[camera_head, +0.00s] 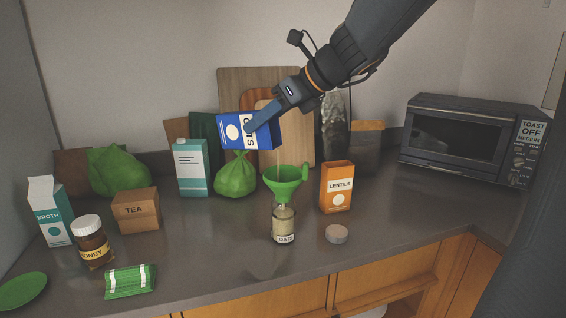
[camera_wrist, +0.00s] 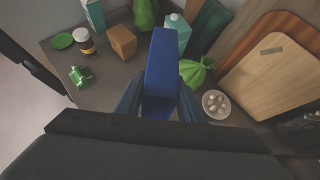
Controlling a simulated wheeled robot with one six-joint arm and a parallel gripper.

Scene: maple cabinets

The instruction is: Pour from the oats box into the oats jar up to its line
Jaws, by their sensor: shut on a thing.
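The blue oats box (camera_head: 234,130) is held in the air, turned on its side with its lettering running vertically. My gripper (camera_head: 258,122) is shut on it; the wrist view shows the box (camera_wrist: 161,75) between the two fingers. The oats jar (camera_head: 284,227) stands upright on the counter, below and to the right of the box. A green funnel (camera_head: 285,182) sits in its mouth. Pale oats show through the jar's glass; I cannot make out the line.
A grey lid (camera_head: 336,234) and an orange lentils box (camera_head: 337,188) stand right of the jar. A green bag (camera_head: 236,178), a teal carton (camera_head: 192,168) and a tea box (camera_head: 136,210) are to the left. Cutting boards (camera_head: 235,85) lean behind. A toaster oven (camera_head: 460,138) is at right.

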